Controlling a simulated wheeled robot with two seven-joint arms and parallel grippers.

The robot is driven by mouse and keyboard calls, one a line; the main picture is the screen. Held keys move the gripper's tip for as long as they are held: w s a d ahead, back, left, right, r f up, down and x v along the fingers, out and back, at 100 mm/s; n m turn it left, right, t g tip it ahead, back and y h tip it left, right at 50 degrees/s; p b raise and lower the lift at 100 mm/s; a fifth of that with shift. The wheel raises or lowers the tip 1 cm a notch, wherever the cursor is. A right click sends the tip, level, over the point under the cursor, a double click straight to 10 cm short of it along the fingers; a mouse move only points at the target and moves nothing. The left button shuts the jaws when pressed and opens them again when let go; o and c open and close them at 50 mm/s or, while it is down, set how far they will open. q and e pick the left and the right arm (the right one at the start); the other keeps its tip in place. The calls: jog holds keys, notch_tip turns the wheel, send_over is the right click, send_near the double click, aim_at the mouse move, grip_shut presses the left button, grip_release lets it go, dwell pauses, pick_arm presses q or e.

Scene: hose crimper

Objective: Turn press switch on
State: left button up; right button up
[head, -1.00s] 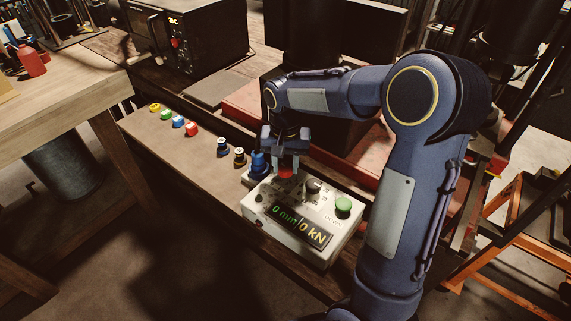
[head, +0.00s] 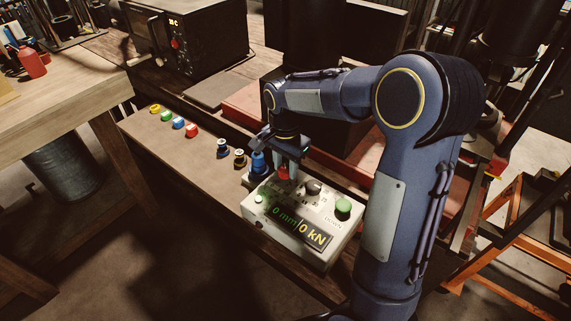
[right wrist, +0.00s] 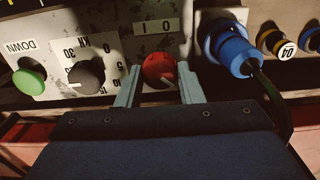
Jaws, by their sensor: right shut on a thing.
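The press control box (head: 290,245) is pale, with a dark display reading 0 mm and 0 kN. Its red switch knob (head: 283,173) is at the back left of the panel. My right gripper (head: 287,170) points down and is shut on this knob. In the right wrist view, the two grey fingers (right wrist: 160,85) stand either side of the red knob (right wrist: 158,68), beside a plate marked I and O. My left gripper is not in view.
A black dial (head: 313,187) and a green DOWN button (head: 343,206) are right of the switch. A blue connector (head: 258,163) stands close on its left. Several coloured rings (head: 178,122) line the bench. A black oven (head: 185,40) stands behind.

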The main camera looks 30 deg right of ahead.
aim_at(285, 168)
dwell(0.3)
jog(key=o, duration=1)
jog(key=shift+c, duration=0.2)
notch_tip(285, 168, up, 8)
jog(key=shift+f, duration=0.25)
jog(key=shift+r, duration=0.2)
